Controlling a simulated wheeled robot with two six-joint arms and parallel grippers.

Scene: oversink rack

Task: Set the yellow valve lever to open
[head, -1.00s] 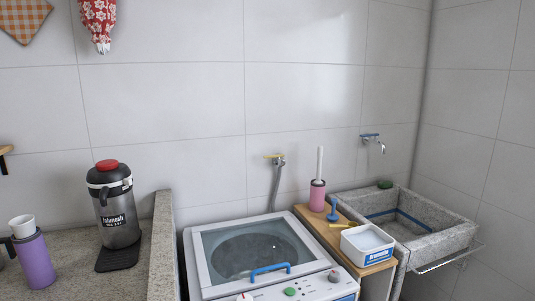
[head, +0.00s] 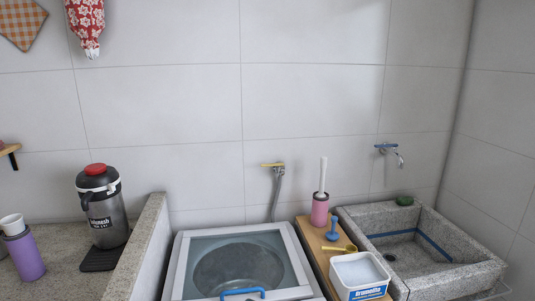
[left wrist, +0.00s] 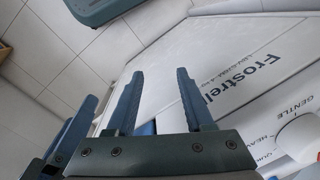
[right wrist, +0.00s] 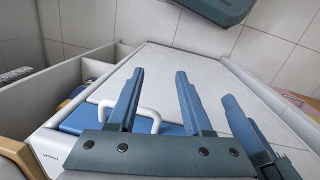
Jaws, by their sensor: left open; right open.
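The yellow valve lever (head: 272,165) sits on a wall tap in the head view, above the back of the washing machine, with a grey hose hanging below it. The lever looks roughly level, pointing left along the wall. Neither gripper shows in the head view. My left gripper (left wrist: 158,76) is open and empty in the left wrist view, near a white panel lettered "Frostrell". My right gripper (right wrist: 160,75) is open and empty in the right wrist view, in front of a pale panel. The lever shows in neither wrist view.
The washing machine (head: 178,268) stands below the lever. A wooden board (head: 318,258) holds a pink brush holder (head: 319,211), a blue plunger-like tool (head: 332,230) and a white tub (head: 360,275). The stone sink (head: 455,256) is at right; a blue-handled tap (head: 387,147) is above it.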

